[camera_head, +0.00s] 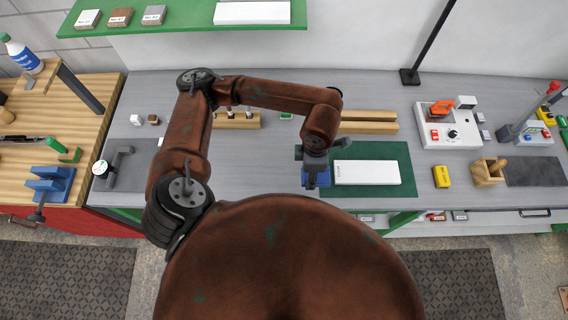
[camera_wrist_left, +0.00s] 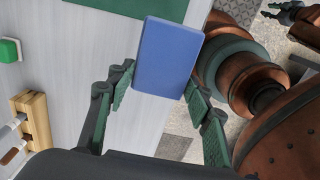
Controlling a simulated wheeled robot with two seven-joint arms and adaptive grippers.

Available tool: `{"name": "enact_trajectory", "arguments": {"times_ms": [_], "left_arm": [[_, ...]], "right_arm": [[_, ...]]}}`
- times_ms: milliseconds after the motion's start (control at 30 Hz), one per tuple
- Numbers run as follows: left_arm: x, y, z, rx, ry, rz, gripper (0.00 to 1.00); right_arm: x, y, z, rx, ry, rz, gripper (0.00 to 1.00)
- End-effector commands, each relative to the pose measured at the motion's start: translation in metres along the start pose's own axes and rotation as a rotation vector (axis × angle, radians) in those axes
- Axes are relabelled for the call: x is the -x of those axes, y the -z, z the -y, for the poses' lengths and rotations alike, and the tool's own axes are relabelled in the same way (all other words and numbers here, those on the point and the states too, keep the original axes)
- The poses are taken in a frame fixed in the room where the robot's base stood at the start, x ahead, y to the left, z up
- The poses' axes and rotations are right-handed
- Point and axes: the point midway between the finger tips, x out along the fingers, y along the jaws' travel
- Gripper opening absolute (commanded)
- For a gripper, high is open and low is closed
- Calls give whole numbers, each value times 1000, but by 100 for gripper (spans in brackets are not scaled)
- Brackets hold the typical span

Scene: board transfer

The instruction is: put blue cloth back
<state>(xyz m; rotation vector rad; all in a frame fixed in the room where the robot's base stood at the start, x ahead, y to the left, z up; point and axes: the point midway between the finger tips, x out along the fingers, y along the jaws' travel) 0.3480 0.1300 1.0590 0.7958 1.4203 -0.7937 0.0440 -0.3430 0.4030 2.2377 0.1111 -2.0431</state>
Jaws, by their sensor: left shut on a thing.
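The blue cloth (camera_head: 320,180) shows as a small blue block at the left end of a dark green mat (camera_head: 398,152). My left gripper (camera_head: 315,165) points down at the bench there and is shut on it. In the left wrist view the cloth (camera_wrist_left: 168,57) is a flat blue rectangle between the two green-padded fingers of the left gripper (camera_wrist_left: 160,80). Whether it touches the bench is unclear. A dark gripper-like end, apparently my right gripper (camera_wrist_left: 288,14), shows at the wrist view's top right corner; its jaw state is unclear.
A white block (camera_head: 367,172) lies on the mat just right of the cloth. Wooden bars (camera_head: 355,122) lie behind it. A yellow block (camera_head: 441,176) and a wooden box (camera_head: 487,172) stand to the right.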

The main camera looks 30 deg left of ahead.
Motion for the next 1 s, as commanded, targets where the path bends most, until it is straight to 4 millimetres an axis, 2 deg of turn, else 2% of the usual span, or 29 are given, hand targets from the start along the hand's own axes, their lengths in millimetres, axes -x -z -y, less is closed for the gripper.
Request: {"name": "enact_trajectory", "arguments": {"times_ms": [333,433,600,867,1000], "left_arm": [[-33,59,-58,9,0,-7,20],[-53,70,-68,6,2,-6,20],[-77,82,-82,2,1,-4,20],[-91,90,-90,2,1,-4,20],[-109,92,-91,0,4,-3,20]], "right_arm": [[21,4,0,-1,1,-4,26],[24,5,2,-1,2,-4,26],[28,6,2,-2,3,-5,26],[31,6,3,-2,4,-5,26],[40,7,2,-2,4,-6,26]]}}
